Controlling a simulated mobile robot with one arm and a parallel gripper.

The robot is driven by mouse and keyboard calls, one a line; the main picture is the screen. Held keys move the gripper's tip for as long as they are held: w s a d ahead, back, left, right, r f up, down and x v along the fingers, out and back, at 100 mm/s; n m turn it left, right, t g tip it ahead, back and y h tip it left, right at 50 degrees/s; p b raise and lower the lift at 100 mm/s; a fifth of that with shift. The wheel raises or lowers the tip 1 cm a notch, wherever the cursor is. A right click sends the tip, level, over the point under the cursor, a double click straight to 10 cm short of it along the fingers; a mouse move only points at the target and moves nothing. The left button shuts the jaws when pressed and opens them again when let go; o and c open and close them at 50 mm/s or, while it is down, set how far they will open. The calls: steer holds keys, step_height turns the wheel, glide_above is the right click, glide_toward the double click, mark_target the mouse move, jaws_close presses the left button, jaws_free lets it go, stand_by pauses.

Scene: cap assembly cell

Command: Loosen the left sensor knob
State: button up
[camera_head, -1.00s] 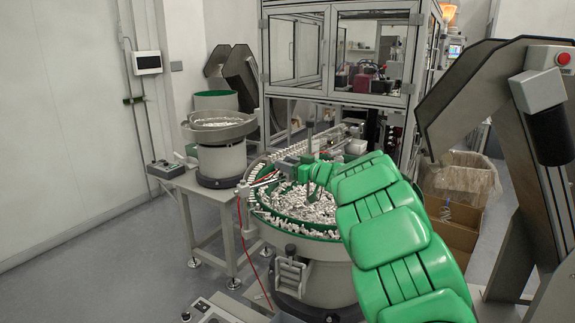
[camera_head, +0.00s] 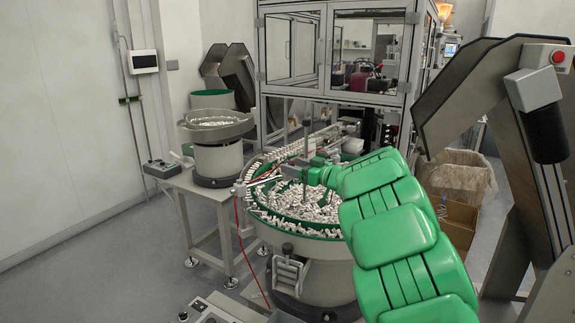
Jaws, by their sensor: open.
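My green arm reaches from the bottom right over the large feeder bowl (camera_head: 300,238). The bowl has a green inner track and is full of small white caps (camera_head: 308,203). My gripper (camera_head: 288,172) is at the far end of the arm, above the back part of the bowl, beside a thin upright post (camera_head: 305,147). It is small, dark grey and partly merged with the fixtures behind it. The left sensor knob is too small to make out. A red cable (camera_head: 237,215) hangs at the bowl's left side, near a small bracket (camera_head: 240,189).
A smaller feeder bowl (camera_head: 217,128) stands on a grey table at the left. A glazed machine cabinet (camera_head: 335,55) stands behind. A grey slanted hopper frame (camera_head: 520,170) and a cardboard box (camera_head: 455,222) are at the right. The floor at the left is clear.

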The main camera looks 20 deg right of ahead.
mark_target(293, 165)
steer(key=shift+v, duration=1.5)
steer(key=shift+r, duration=0.15)
